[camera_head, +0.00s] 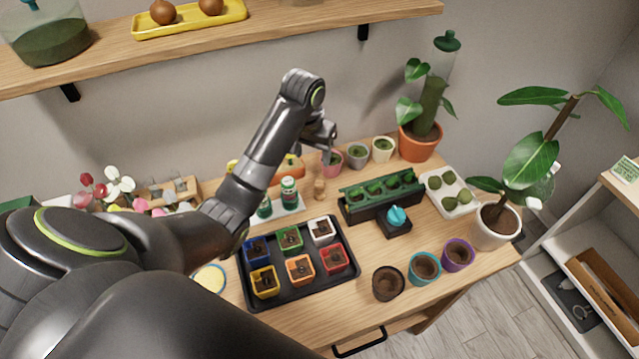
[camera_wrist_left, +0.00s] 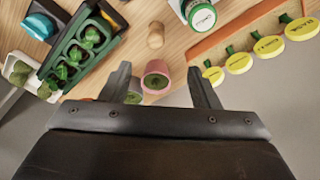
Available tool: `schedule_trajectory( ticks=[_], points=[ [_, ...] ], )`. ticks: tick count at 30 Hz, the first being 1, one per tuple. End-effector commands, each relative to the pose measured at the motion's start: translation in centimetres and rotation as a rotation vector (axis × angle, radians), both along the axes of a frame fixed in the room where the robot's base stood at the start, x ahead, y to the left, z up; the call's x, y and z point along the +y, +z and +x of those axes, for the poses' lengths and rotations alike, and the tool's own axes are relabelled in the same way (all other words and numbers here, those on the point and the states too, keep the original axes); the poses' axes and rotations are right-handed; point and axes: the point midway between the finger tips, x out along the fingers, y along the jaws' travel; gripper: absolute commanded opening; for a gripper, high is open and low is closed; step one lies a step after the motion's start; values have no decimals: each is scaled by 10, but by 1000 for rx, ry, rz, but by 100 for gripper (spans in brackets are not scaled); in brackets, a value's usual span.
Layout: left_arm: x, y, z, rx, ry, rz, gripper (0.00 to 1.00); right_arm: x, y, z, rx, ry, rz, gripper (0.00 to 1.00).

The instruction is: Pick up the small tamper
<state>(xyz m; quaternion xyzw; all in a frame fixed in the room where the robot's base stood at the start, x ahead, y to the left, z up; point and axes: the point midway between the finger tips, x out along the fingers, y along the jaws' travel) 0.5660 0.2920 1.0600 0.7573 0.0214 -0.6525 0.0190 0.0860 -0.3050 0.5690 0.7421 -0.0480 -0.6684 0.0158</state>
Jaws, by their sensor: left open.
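The small tamper (camera_head: 319,188) is a light wooden peg standing on the table, between the white tray with green-capped bottles and the green planter. It also shows in the left wrist view (camera_wrist_left: 156,36), beyond my fingertips and roughly in line with the gap between them. My left gripper (camera_head: 325,153) is open, above the back of the table near the pink pot. In the left wrist view the left gripper's (camera_wrist_left: 160,74) two fingers are spread with nothing held between them. The tamper stands apart from the fingers. My right gripper is not in view.
The pink pot (camera_head: 331,164) and other small pots stand behind the tamper. The green planter (camera_head: 382,195) is to its right, bottles (camera_head: 288,189) to its left. A black tray (camera_head: 341,292) of coloured pots lies in front. A wooden shelf (camera_head: 290,24) hangs above.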

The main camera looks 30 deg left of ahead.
Motion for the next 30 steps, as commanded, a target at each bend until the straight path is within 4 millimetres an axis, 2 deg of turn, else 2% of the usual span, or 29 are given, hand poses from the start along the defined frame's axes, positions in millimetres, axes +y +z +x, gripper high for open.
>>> schedule_trajectory(
  ticks=[1,5,8,10,15,19,30],
  points=[
    [0,-11,1,0,0,0,56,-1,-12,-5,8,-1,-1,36],
    [0,-26,3,2,0,0,56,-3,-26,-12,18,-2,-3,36],
    [0,-47,6,5,2,-2,56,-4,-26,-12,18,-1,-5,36],
    [0,-58,8,7,2,-2,56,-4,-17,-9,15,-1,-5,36],
    [0,-91,13,6,1,0,56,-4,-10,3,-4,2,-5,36],
    [0,-106,16,3,1,-1,56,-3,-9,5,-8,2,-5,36],
    [-3,-128,23,4,0,0,56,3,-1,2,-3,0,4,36]
  ],
)
